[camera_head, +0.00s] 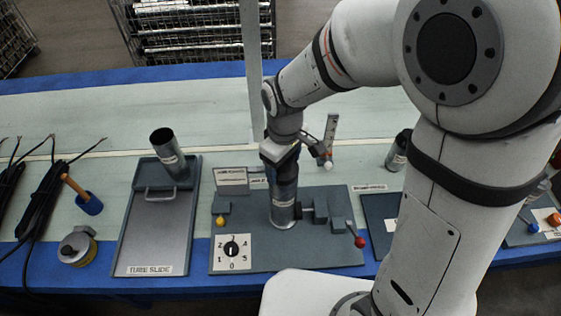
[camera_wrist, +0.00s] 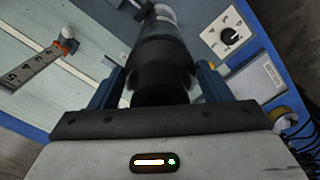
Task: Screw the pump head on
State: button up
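The pump tube (camera_head: 284,213) stands upright in the clamp fixture on the grey base plate (camera_head: 300,258), with a silver lower body and a dark upper part. The dark pump head (camera_wrist: 162,80) is at the tube's upper end and fills the space between my fingers in the wrist view. My gripper (camera_head: 281,155) points down over the tube, with one finger close against each side of the dark head. It looks shut on the head. The head view hides the fingertips and the seam, so I cannot tell how far the head is threaded.
A dial (camera_head: 231,249) and a red-knobbed lever (camera_head: 358,241) sit on the plate. A slide tray (camera_head: 150,235) with a tilted tube (camera_head: 167,146) is left; another tube (camera_head: 398,152) stands right. A ruler-like bracket (camera_head: 328,135) rises behind. My arm covers much of the right side.

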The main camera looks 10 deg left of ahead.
jog(key=o, duration=0.5)
jog(key=shift+c, duration=0.2)
jog(key=shift+r, duration=0.1)
notch_tip(320, 180, up, 8)
jog(key=shift+f, duration=0.15)
